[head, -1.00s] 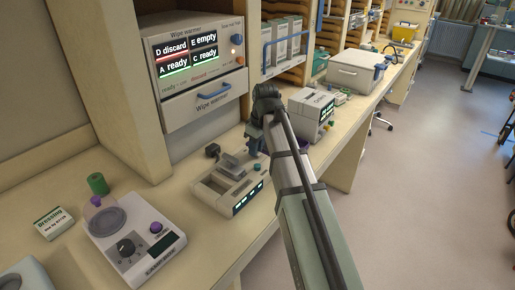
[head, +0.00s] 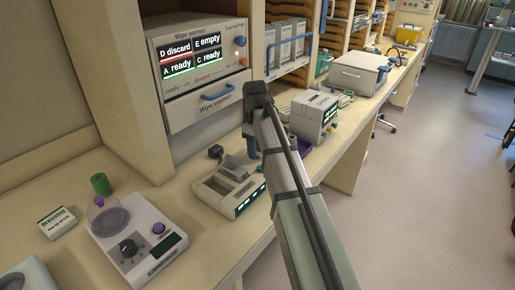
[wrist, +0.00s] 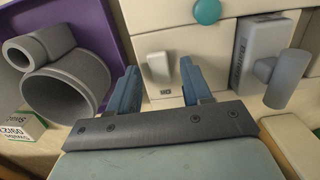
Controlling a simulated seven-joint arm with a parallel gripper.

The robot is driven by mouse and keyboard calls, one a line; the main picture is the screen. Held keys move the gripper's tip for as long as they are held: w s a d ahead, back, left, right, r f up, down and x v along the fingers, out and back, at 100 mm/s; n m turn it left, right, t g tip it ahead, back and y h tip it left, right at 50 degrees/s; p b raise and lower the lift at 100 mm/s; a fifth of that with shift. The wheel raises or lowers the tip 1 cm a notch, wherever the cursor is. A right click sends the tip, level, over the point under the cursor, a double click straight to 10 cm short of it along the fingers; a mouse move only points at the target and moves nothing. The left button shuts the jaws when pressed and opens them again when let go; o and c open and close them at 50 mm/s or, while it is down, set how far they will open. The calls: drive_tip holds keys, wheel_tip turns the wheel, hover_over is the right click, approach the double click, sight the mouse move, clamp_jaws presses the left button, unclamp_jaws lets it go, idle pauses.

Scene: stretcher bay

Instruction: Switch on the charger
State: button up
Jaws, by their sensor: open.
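The charger appears to be the low cream unit (head: 225,190) with green displays on its front edge and a grey block (head: 238,167) in its bay. My gripper (head: 251,150) points down at its right rear side, partly hidden by my arm. In the wrist view my gripper (wrist: 160,85) is open, with two blue-grey fingers apart and nothing between them. A pale rocker-like switch (wrist: 158,68) on a cream housing (wrist: 190,45) shows beyond and between the fingertips. A teal button (wrist: 207,11) and a labelled grey block (wrist: 262,50) are on the housing. Contact cannot be told.
A purple tray (wrist: 85,20) with grey tubes (wrist: 65,90) lies left in the wrist view. A boxy cream device (head: 312,115) stands right of my gripper. A dial device (head: 135,235) and dressing box (head: 57,222) are at left. The wipe warmer (head: 205,118) stands behind.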

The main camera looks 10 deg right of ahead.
wheel_tip(320, 180, up, 12)
drive_tip(key=shift+w+a, duration=0.2)
idle(0.5)
